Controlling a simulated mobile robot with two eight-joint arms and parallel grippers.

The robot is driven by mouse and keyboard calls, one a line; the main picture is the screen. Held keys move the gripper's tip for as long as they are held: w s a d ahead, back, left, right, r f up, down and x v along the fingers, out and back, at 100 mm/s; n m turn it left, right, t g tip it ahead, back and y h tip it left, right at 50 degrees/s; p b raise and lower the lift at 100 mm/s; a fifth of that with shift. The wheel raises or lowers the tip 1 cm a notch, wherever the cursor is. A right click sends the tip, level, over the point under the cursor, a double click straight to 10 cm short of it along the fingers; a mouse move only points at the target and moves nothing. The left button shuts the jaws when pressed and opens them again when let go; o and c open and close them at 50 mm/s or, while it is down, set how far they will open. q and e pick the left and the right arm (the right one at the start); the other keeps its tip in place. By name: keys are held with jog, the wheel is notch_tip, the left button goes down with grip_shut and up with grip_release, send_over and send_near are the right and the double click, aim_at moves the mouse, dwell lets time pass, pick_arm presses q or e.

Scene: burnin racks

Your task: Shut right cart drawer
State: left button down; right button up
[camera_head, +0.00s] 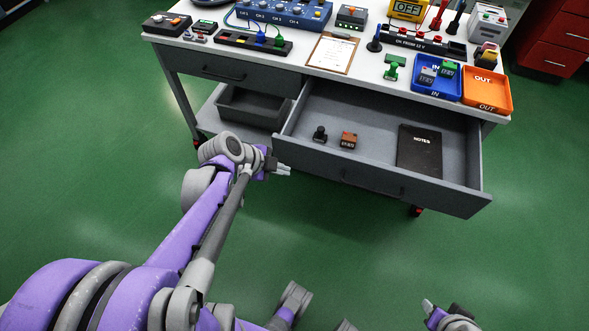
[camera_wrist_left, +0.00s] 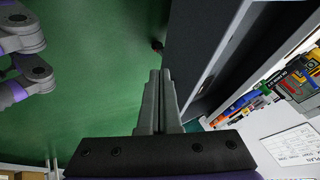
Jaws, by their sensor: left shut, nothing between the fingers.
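The right cart drawer (camera_head: 435,202) is grey and stands pulled well out of the cart in the head view. Inside lie a small black part (camera_head: 320,134), an orange-and-black part (camera_head: 348,140) and a dark notes book (camera_head: 420,152). My left gripper (camera_head: 287,171) is shut and empty, just in front of the left end of the drawer front. I cannot tell if it touches. In the left wrist view its fingers (camera_wrist_left: 160,76) are together, beside a grey panel (camera_wrist_left: 190,45). My right gripper (camera_head: 428,304) shows partly at the lower right; its opening is unclear.
The cart's left drawer (camera_head: 205,65) is shut. A dark bin (camera_head: 250,106) sits on the shelf below. The white top (camera_head: 285,62) holds a clipboard (camera_head: 333,52), a blue tray (camera_head: 434,90) and an orange tray (camera_head: 487,105). Green floor is clear in front.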

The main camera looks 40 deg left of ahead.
pick_arm(q)
jog(key=b, duration=0.3)
send_near(312, 166)
notch_tip(312, 166, down, 4)
jog(key=s+d, duration=0.2)
jog(key=shift+w+a, duration=0.2)
jog(key=shift+w, duration=0.95)
jog(key=shift+w+a, duration=0.15)
jog(key=shift+w, duration=0.95)
pick_arm(e)
jog(key=shift+f, duration=1.9)
pick_arm(q)
jog(key=shift+w, duration=0.1)
